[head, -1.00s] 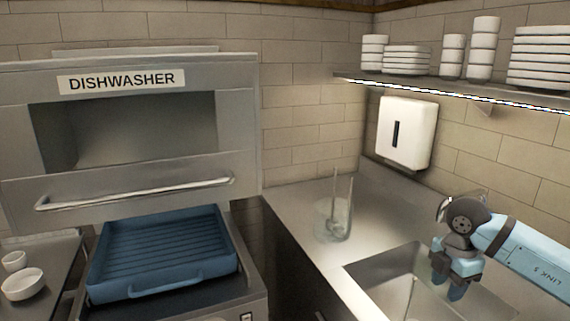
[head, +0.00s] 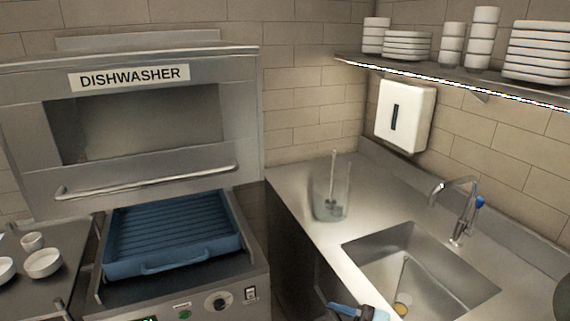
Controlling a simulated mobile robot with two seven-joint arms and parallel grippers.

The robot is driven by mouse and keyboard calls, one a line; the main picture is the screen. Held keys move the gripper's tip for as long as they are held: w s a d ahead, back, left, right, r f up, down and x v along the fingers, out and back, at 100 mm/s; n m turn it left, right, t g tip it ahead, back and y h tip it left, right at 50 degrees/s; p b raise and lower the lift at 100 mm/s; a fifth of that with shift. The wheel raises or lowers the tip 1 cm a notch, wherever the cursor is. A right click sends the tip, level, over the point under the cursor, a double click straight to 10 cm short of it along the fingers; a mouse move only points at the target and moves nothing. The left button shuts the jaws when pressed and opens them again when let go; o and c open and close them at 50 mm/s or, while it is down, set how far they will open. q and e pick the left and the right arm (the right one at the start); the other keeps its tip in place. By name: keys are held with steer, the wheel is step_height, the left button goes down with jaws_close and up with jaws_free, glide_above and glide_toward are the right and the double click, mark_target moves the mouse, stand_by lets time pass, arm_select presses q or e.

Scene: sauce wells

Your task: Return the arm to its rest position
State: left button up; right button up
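My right gripper (head: 345,309) shows only in part at the bottom edge of the head view, in front of the counter below the sink. A blue finger part and a bit of the light blue arm are visible. The frame cuts off the rest, so I cannot tell whether it is open or shut. I see nothing held in the visible part. My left gripper and arm are out of view.
A sink (head: 425,262) with a tap (head: 463,215) and a clear container (head: 330,200) holding a utensil are on the counter. The dishwasher (head: 140,110) is open above a blue rack (head: 170,236). White bowls (head: 43,263) stand left. Dishes fill the shelf (head: 450,76).

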steer(key=s+d+f+m+t+h+p, duration=0.2)
steer(key=s+d+f+m+h, duration=0.3)
steer(key=s+f+m+h, duration=0.3)
steer(key=s+d+f+m+t+h+p, duration=0.2)
steer(key=s+d+f+m+h, duration=0.3)
steer(key=f, duration=0.6)
steer(key=s+m+h, duration=0.2)
steer(key=m+h, duration=0.1)
steer(key=m, duration=0.1)
steer(key=shift+s+d+f+m+t+h, duration=0.25)
steer(key=shift+s+f+m+t+h, duration=0.05)
steer(key=shift+s+m+t, duration=0.1)
steer(key=shift+d, duration=0.15)
